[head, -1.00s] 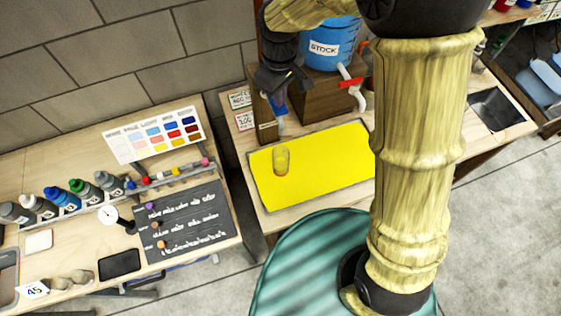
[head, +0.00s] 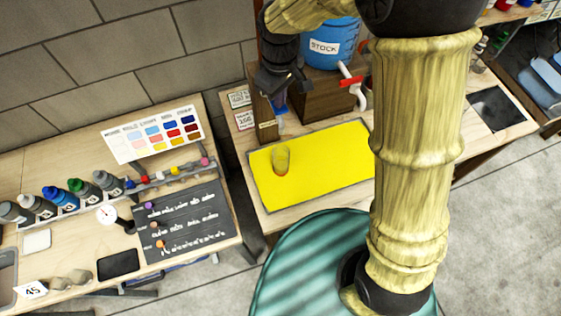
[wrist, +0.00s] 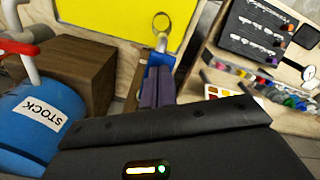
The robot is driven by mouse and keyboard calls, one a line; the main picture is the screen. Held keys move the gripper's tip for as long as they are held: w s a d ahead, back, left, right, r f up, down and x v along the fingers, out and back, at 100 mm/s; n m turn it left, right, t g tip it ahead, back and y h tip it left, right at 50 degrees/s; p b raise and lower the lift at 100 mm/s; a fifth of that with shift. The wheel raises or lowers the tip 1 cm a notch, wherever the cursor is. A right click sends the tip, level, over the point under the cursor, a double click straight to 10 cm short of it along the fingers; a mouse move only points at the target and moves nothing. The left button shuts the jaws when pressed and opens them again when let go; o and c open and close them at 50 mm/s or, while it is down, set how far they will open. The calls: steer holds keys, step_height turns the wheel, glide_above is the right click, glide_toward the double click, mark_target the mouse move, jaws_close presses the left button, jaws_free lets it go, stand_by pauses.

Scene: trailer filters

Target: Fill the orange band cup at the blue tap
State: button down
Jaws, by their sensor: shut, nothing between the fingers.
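The orange band cup (head: 282,162) is see-through and stands upright on the yellow mat (head: 330,150); its round rim shows at the top of the wrist view (wrist: 162,22). Its contents are too small to tell. The blue tap (wrist: 160,58) is on the small wooden stand behind the cup, its pale spout pointing down. I cannot tell whether the spout is exactly over the cup. My gripper (wrist: 153,88) is shut and empty, its purple fingers together right at the blue tap. In the head view my dark gripper (head: 281,92) partly hides the tap; contact is unclear.
A blue STOCK tank (head: 328,45) with a red-handled white tap (head: 352,84) stands on a wooden block (head: 325,98) just right of my gripper. A left table (head: 70,255) holds bottles, a colour chart (head: 154,134) and a dark board (head: 185,222). The mat around the cup is clear.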

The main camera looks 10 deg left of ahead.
steer(key=shift+f+b, duration=0.6)
steer(key=shift+f, duration=0.4)
steer(key=shift+r, duration=0.2)
stand_by(1.7)
step_height(320, 180, up, 3)
steer(key=p, duration=0.3)
steer(key=shift+r, duration=0.15)
step_height(320, 180, up, 5)
steer(key=p, duration=0.4)
steer(key=shift+d, duration=0.15)
stand_by(0.5)
